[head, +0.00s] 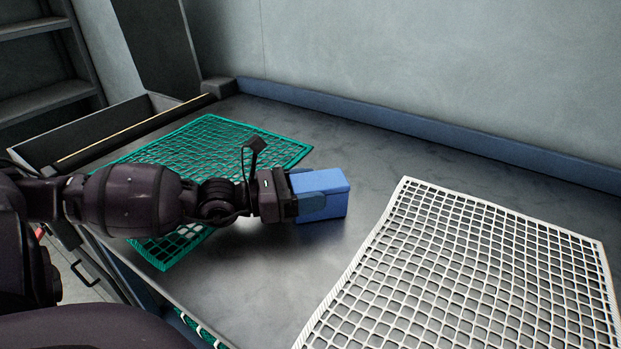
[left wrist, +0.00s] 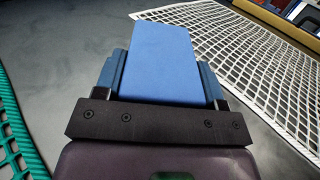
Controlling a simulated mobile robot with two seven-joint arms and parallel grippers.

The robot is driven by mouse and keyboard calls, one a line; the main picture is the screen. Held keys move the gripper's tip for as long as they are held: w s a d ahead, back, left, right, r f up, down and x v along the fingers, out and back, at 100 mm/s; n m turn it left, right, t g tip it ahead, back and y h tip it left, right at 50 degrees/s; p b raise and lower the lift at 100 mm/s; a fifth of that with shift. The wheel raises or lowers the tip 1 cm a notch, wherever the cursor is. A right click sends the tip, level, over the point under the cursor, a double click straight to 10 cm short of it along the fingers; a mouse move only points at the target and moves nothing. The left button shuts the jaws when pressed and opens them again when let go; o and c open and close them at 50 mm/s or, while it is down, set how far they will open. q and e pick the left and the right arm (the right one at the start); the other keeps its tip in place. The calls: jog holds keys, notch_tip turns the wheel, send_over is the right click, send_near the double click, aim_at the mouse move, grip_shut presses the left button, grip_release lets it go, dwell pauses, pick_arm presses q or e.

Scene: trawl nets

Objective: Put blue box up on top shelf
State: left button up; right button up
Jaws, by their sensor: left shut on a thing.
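The blue box (head: 334,204) is at the middle of the head view, at or just above the grey table top (head: 262,262); I cannot tell whether it touches. My left gripper (head: 312,196) reaches in from the left and is shut on the blue box. In the left wrist view the box (left wrist: 163,62) sits between the two blue fingers. A shelf unit (head: 42,62) stands at the far upper left, only partly in view; its top is cut off. My right gripper is not in view.
A green net (head: 225,137) lies on the table under and behind my left arm. A white net (head: 480,265) lies to the right of the box. A blue ledge (head: 420,133) runs along the back wall. An open grey bin (head: 95,127) is at the left edge.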

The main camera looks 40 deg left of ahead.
pick_arm(q)
jog(key=shift+f, duration=0.15)
jog(key=o, duration=1.1)
